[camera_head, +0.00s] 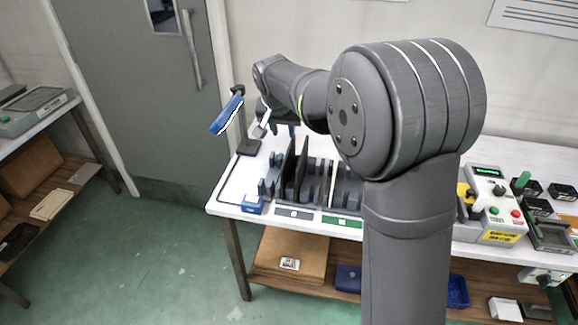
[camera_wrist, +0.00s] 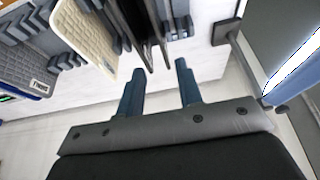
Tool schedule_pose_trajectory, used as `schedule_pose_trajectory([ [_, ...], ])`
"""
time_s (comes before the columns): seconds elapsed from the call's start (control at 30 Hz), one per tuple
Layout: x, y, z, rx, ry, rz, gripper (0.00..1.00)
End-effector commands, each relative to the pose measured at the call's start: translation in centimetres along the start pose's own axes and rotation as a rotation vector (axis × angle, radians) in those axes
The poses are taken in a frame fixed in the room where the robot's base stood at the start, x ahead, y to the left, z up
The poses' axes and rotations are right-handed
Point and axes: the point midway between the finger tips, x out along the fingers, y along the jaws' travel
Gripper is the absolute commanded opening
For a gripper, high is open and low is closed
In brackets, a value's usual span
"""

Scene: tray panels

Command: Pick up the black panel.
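Two thin black panels stand upright side by side in a slotted rack on the white table, one black panel (camera_head: 303,168) and another dark panel (camera_head: 289,160) to its left. In the wrist view, dark panel edges (camera_wrist: 136,28) show at the top, just beyond the fingertips. My gripper (camera_wrist: 160,75) is open, with nothing between its two blue-grey fingers. In the head view my gripper (camera_head: 284,128) is above the back of the rack, partly hidden by my arm. I cannot tell its exact height above the panels.
A beige panel (camera_wrist: 86,32) and a grey panel (camera_wrist: 22,78) stand left of the dark ones in the wrist view. A blue lamp (camera_head: 227,115) rises at the table's left back. A control box (camera_head: 493,212) stands at the right. My arm hides the table's middle.

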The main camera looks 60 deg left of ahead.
Motion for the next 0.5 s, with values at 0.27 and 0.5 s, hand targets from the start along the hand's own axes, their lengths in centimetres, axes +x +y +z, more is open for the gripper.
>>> schedule_pose_trajectory([
  [0.27,6.1,0.1,0.1,0.001,-0.004,0.002,0.33],
  [0.5,10.3,0.1,0.1,0.001,-0.003,0.000,0.33],
])
